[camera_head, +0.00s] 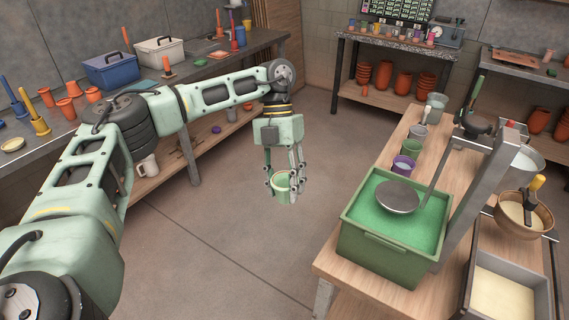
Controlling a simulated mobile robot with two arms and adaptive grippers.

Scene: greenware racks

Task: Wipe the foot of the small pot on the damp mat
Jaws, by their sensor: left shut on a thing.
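My left gripper (283,183) hangs pointing down in the middle of the camera_head view, over the open floor. It is shut on a small pale green pot (283,197), with its fingers around the pot's sides near the rim. The pot is roughly upright, its open top facing up, and its foot is hidden from this angle. The pot is apart from the benches on both sides. I cannot make out the damp mat for certain. My right gripper is not in view.
A bench (228,58) at left carries boxes and tools. The floor between is clear.

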